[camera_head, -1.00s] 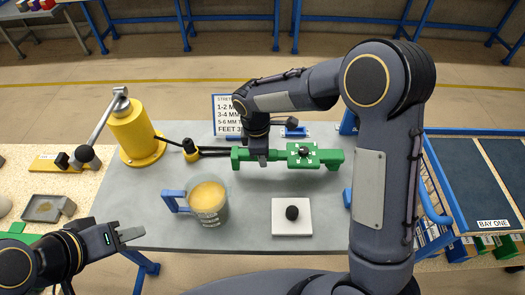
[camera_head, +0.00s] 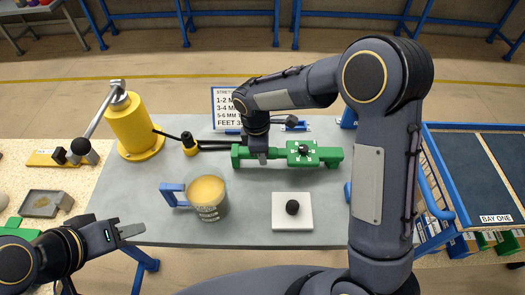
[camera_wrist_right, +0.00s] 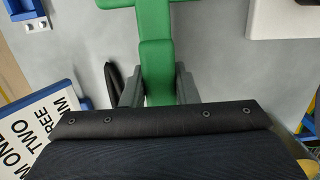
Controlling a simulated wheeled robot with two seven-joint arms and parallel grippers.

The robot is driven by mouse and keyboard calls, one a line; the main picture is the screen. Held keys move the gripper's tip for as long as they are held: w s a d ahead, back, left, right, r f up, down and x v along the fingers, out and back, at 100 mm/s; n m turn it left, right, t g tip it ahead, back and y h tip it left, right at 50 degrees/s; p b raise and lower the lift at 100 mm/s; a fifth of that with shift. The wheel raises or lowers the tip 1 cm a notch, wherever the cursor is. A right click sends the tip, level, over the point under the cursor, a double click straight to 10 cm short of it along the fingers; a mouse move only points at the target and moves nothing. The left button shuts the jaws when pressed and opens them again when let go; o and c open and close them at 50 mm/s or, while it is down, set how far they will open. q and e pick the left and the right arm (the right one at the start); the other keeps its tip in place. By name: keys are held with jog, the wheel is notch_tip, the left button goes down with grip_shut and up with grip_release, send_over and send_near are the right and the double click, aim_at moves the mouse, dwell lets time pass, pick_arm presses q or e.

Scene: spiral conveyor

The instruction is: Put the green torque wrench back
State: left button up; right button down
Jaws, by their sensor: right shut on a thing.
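The green torque wrench (camera_head: 323,155) lies lengthwise left to right at the back middle of the grey worktop, with a dark knob on its wide block. My right gripper (camera_head: 262,157) reaches down over its left part and is shut on it. In the right wrist view, the green bar (camera_wrist_right: 156,70) runs between the two dark fingers (camera_wrist_right: 158,88). I cannot tell whether it touches the worktop. My left gripper (camera_head: 128,231) is empty at the front left corner of the worktop, and its finger gap is not clear.
A yellow cylinder with a lever (camera_head: 133,125) stands back left. A cup with a blue handle (camera_head: 207,197) and a white block with a black knob (camera_head: 292,212) stand in front of the wrench. A printed sign (camera_head: 227,102) is behind. A blue-framed rack (camera_head: 480,175) is at right.

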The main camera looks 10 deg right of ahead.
jog(key=shift+f, duration=0.15)
jog(key=c, duration=1.1)
grip_release()
jog(key=shift+o, duration=0.2)
jog(key=r, duration=0.7)
jog(key=shift+w+a+r, duration=0.1)
jog(key=shift+a+r, duration=0.25)
jog(key=shift+a, duration=0.05)
jog(key=shift+r, duration=0.1)
